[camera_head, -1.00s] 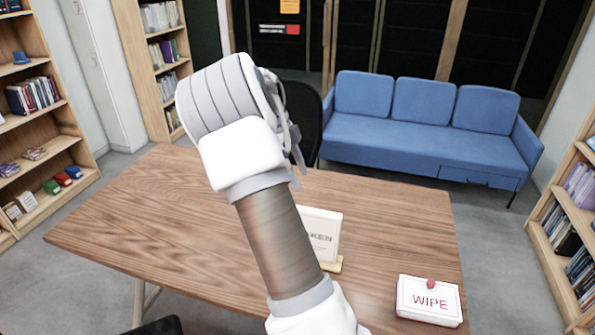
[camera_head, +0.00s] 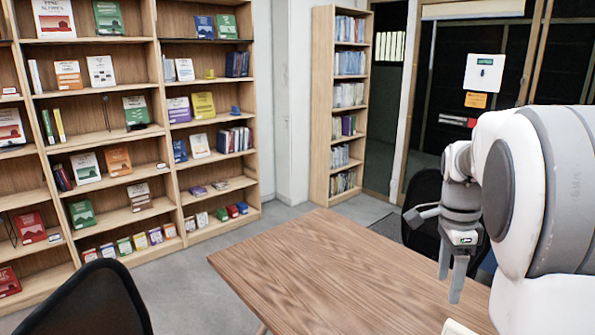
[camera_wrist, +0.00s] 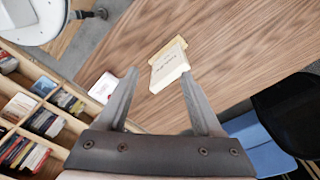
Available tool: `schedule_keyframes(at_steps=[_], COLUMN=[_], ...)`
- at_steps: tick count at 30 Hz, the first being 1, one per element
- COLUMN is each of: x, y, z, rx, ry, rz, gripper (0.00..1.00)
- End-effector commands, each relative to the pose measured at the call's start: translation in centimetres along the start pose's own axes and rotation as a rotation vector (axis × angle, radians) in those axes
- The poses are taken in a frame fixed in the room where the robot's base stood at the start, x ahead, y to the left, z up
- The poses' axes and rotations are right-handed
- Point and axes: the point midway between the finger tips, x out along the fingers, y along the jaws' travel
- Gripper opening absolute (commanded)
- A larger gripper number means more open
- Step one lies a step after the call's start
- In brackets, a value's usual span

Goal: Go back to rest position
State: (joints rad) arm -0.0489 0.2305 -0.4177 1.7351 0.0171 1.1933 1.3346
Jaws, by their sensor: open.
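My gripper (camera_head: 452,278) hangs fingers-down above the wooden table (camera_head: 330,265) at the right of the head view. Its two fingers are apart with nothing between them. In the wrist view my gripper (camera_wrist: 160,100) also shows open. A white box (camera_wrist: 104,87) lies near the left finger. My arm fills the right side of the head view and hides part of the table.
Tall bookshelves (camera_head: 100,105) line the left wall, and a narrower bookcase (camera_head: 322,110) stands behind the table. A black chair (camera_head: 85,300) is at the front left. Another dark chair (camera_head: 425,205) is behind the table. Grey floor (camera_head: 195,285) lies open between table and shelves.

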Motion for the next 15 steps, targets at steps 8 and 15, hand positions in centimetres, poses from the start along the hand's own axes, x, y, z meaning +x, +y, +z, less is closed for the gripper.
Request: schedule_keyframes(at_steps=[8,15], x=[-3.9,-5.4], y=[6.2,12.0], z=[4.7,8.3], rx=[-0.513,-0.963], ry=[-0.048,0.022], rz=[-0.182,-0.337], gripper=[0.67,0.67])
